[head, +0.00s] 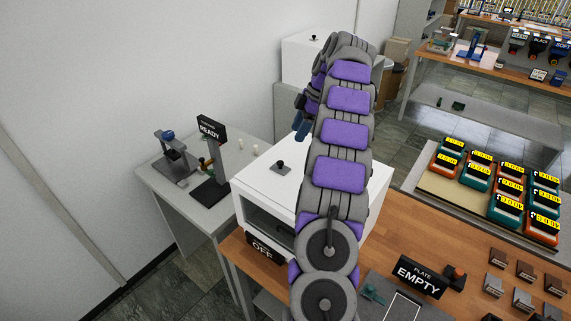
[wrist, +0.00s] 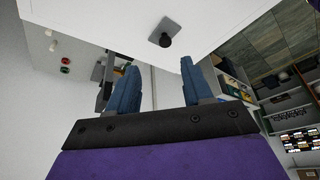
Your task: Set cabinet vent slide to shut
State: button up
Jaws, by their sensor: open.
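A white cabinet (head: 262,186) stands at the left end of the wooden bench. On its top is a grey plate with a dark knob (head: 280,165), which looks like the vent slide. A dark knob on a grey plate (wrist: 166,40) also shows on a white surface in the wrist view, beyond my fingertips. My gripper (head: 302,118) has blue fingers and hangs above the cabinet top, apart from the knob. In the wrist view my gripper (wrist: 158,78) is open, with nothing between its fingers. My arm hides the cabinet's right part.
An "OFF" sign (head: 263,247) stands at the cabinet's front. A grey side table (head: 163,193) with a "READY" stand (head: 211,128) is at left. Another white box (head: 300,60) with a knob is behind my arm. A "PLATE EMPTY" sign (head: 418,277) stands at right.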

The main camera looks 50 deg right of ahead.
jog(key=b, duration=0.4)
send_over(281, 162)
jog(key=s+d, duration=0.1)
jog(key=s, duration=0.1)
jog(key=f, duration=0.5)
jog(key=shift+w+d+f, duration=0.1)
jog(key=shift+w+f, duration=0.05)
jog(key=shift+w, duration=0.05)
jog(key=f, duration=0.2)
jog(key=w+f, duration=0.1)
jog(key=f, duration=0.1)
jog(key=shift+d+f, duration=0.2)
jog(key=shift+f, duration=0.05)
jog(key=shift+w+a+f, duration=0.15)
jog(key=shift+a+f, duration=0.05)
jog(key=shift+a, duration=0.2)
jog(key=shift+a+r, duration=0.1)
jog(key=shift+a, duration=0.25)
jog(key=shift+d, duration=0.45)
jog(key=c, duration=0.6)
jog(key=shift+a, duration=0.15)
grip_shut()
